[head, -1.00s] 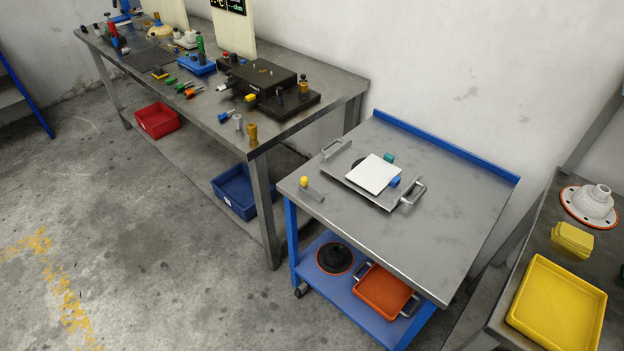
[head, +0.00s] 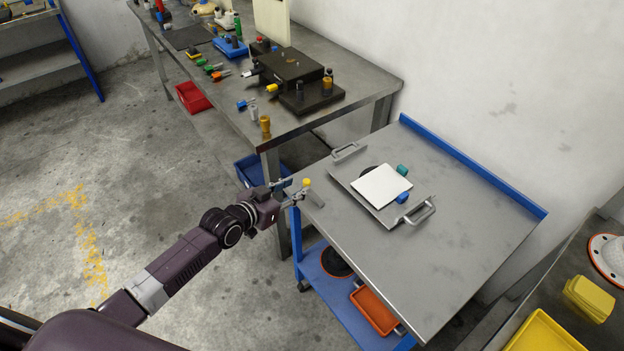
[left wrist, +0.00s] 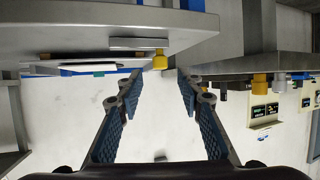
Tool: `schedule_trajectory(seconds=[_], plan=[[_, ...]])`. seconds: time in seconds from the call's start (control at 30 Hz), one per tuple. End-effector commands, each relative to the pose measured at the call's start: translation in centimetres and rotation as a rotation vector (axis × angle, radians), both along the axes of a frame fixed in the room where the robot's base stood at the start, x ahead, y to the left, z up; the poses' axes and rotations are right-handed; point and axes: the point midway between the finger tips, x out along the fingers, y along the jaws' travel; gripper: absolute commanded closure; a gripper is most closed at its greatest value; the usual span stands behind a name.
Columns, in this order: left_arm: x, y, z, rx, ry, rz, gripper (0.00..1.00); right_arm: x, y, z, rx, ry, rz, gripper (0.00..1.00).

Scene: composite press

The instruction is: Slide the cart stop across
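The cart stop is a flat grey bar (head: 316,197) with a yellow knob (head: 306,182), lying at the near left corner of the cart top (head: 450,250). My left gripper (head: 291,190) is open and empty, just left of the knob. In the left wrist view, which looks upside down, the yellow knob (left wrist: 160,60) lies ahead of the gap between the two spread fingertips (left wrist: 160,82), not gripped. The grey bar (left wrist: 138,43) shows beside it. My right gripper is not in view.
On the cart top, a metal tray (head: 370,208) with handles carries a white square plate (head: 382,185) and teal and blue blocks. The workbench (head: 375,93) with tools stands to the left behind. A yellow tray (head: 545,335) is at lower right.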

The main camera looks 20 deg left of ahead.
Motion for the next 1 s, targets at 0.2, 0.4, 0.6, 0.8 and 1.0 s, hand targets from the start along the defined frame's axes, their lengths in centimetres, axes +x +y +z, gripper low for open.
schedule_trajectory(seconds=[0.2, 0.4, 0.6, 0.8, 1.0], plan=[[2.8, -1.0, -1.1, 0.0, -0.002, 0.001, 0.66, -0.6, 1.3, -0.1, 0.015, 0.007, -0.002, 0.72], [4.7, -1.8, -2.1, 0.001, -0.001, 0.0, 0.66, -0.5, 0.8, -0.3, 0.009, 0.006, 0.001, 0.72], [5.6, -2.1, -2.5, 0.001, -0.001, 0.0, 0.66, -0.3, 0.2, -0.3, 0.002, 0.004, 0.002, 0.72], [5.8, -2.1, -2.5, 0.001, -0.001, 0.0, 0.66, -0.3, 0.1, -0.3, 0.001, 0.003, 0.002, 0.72], [5.7, -2.1, -2.5, 0.001, -0.001, 0.0, 0.77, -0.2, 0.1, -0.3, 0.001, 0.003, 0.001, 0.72]])
